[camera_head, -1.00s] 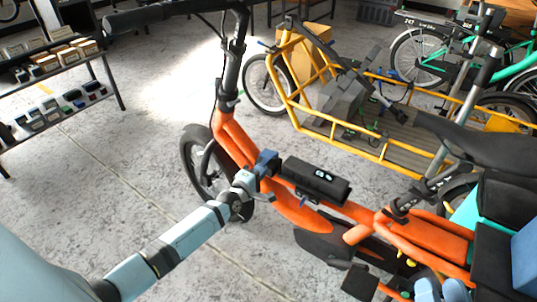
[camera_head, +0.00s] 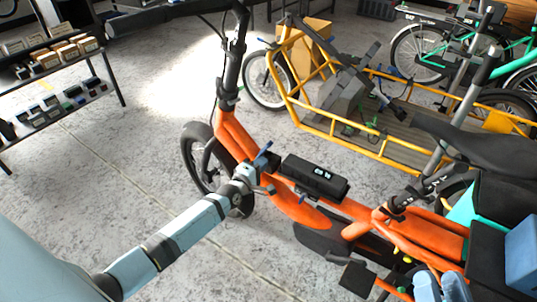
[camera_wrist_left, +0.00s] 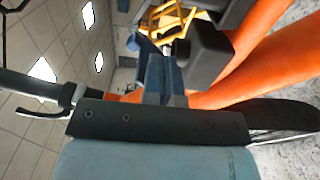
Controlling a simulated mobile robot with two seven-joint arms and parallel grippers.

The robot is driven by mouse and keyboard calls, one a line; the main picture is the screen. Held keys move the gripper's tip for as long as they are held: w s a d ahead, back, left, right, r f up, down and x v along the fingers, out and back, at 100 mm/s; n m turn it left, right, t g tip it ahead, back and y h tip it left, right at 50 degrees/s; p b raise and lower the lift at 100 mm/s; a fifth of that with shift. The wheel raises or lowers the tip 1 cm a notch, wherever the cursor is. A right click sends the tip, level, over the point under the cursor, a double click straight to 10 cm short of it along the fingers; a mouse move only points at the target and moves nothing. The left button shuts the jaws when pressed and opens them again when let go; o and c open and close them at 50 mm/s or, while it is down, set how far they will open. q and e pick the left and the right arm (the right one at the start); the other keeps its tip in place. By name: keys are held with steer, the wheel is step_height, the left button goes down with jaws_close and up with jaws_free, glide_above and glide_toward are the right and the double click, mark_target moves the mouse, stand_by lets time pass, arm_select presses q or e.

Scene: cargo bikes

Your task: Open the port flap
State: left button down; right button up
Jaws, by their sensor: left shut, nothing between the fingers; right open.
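The orange bike's dark box (camera_head: 315,176) with a small lit display sits on its frame, near the middle of the head view. I cannot make out the port flap as a separate part. My left gripper (camera_head: 262,165) is shut and empty, at the left end of this box. Whether it touches the box I cannot tell. In the left wrist view its blue fingers (camera_wrist_left: 162,75) are together, beside a dark block (camera_wrist_left: 205,55) and the orange frame. My right gripper (camera_head: 440,287) shows as light-blue parts at the bottom edge, open, with its fingertips hard to see.
The orange bike frame (camera_head: 285,200) runs under the box, with its saddle (camera_head: 470,143) at right. A yellow cargo bike (camera_head: 375,152) stands behind. Shelves with small boxes (camera_head: 65,55) are at the left. The floor between shelves and bike is clear.

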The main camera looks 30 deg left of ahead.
arm_select(q)
steer(key=s+a+p, duration=0.1)
steer(key=s+p, duration=0.2)
steer(key=s, duration=0.5)
steer(key=shift+a+r, duration=0.35)
stand_by(0.9)
steer(key=shift+f, duration=0.1)
stand_by(0.4)
